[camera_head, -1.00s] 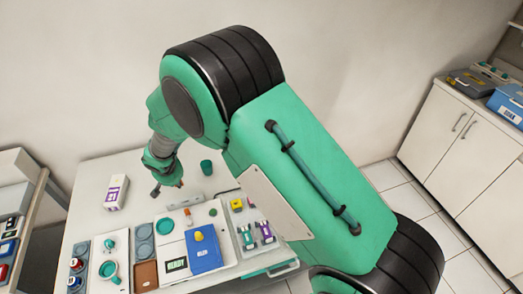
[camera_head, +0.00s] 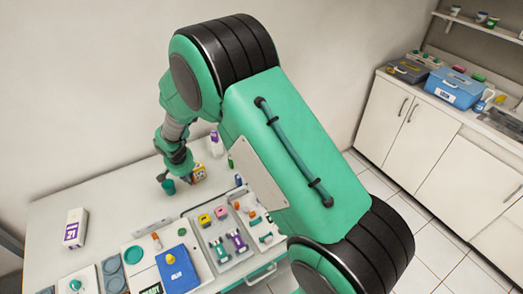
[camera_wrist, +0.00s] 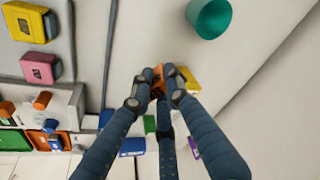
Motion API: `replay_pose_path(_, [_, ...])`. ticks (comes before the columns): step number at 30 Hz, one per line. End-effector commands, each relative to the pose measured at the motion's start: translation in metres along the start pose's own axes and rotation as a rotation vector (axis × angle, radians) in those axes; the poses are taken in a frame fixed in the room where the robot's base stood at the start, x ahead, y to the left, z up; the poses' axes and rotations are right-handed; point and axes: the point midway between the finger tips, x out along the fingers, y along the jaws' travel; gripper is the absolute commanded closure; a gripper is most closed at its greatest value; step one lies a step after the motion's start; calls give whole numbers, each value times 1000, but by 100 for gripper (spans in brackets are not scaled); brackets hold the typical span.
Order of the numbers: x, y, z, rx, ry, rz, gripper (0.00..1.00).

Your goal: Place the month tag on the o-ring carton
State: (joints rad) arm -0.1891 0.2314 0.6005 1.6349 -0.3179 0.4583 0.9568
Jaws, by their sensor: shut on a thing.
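My gripper (camera_wrist: 158,88) is shut on a small orange piece (camera_wrist: 171,73), seen between its fingertips in the wrist view. This is likely the month tag, but the fingers cover most of it and no print is readable. In the head view my gripper (camera_head: 162,178) is above the back of the table, close to a teal cup (camera_head: 169,187). A small yellow-orange box (camera_head: 198,173) with a dark marking stands right of the gripper. It may be the o-ring carton; its label is too small to read. A yellow patch (camera_wrist: 190,82) shows just beyond the fingertips in the wrist view.
The teal cup (camera_wrist: 209,17) is near the fingers. A white bottle with a purple label (camera_head: 216,146) stands behind the box. A white-and-purple carton (camera_head: 75,228) stands at the left. A tray (camera_head: 226,243) with coloured blocks is in front. The table's left back is clear.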

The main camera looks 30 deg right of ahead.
Motion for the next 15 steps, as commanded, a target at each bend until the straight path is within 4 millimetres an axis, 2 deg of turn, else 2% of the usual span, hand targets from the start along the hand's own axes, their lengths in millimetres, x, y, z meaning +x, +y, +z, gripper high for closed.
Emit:
replay_pose_path(1, [-1,16,-9,42,-7,9,100])
replay_pose_path(6, [-2,67,-30,185,-37,40,100])
replay_pose_path(15, [-7,155,-57,434,-91,85,100])
